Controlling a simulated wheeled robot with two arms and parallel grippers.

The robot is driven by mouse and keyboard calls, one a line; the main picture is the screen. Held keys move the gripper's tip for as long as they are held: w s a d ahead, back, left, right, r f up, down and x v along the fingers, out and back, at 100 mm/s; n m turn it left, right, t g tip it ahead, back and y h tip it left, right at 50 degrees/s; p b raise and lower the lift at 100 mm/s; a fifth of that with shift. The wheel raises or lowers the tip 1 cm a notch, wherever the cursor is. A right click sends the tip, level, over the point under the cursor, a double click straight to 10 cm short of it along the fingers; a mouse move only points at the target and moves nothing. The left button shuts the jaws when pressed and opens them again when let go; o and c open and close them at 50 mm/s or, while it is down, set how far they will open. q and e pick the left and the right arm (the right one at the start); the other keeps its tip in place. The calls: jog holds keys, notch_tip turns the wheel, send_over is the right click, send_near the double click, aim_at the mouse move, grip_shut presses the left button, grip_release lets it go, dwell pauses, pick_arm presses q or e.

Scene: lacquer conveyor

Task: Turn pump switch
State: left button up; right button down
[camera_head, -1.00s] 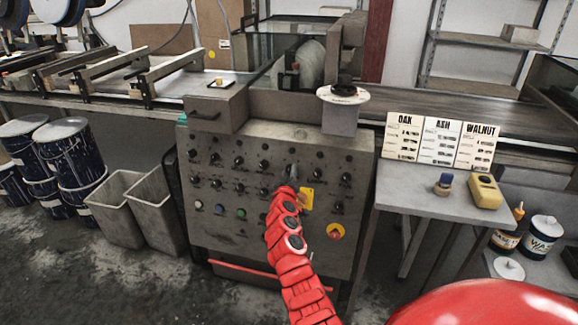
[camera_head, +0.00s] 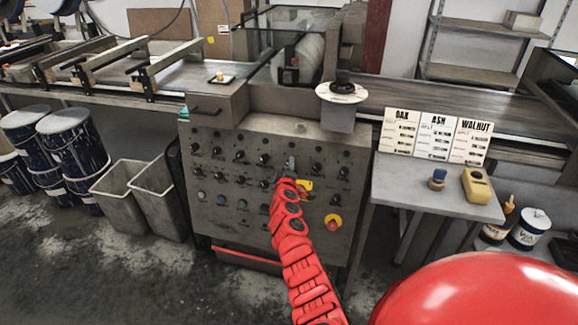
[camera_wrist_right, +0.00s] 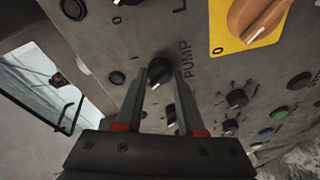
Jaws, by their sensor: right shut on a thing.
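The pump switch (camera_wrist_right: 160,71) is a black knob with a white pointer line, beside the printed word PUMP in the right wrist view. My right gripper (camera_wrist_right: 163,78) has its two fingers on either side of this knob and is shut on it. In the head view the right gripper (camera_head: 290,166) is at the upper right part of the grey control panel (camera_head: 230,232), and the arm hides part of the panel. My left gripper is not in view.
An orange switch on a yellow plate (camera_wrist_right: 226,46) is close to the right gripper. A red button (camera_head: 333,222) is lower on the panel. Several other knobs surround the pump switch. A side table (camera_head: 410,196) with sign cards stands to the right.

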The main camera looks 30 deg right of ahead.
jog(key=shift+a, duration=0.1)
jog(key=c, duration=0.5)
grip_release()
jog(key=p+v, duration=0.1)
jog(key=v, duration=1.6)
jog(key=shift+s+a+r, duration=0.1)
jog(key=shift+s+r, duration=0.05)
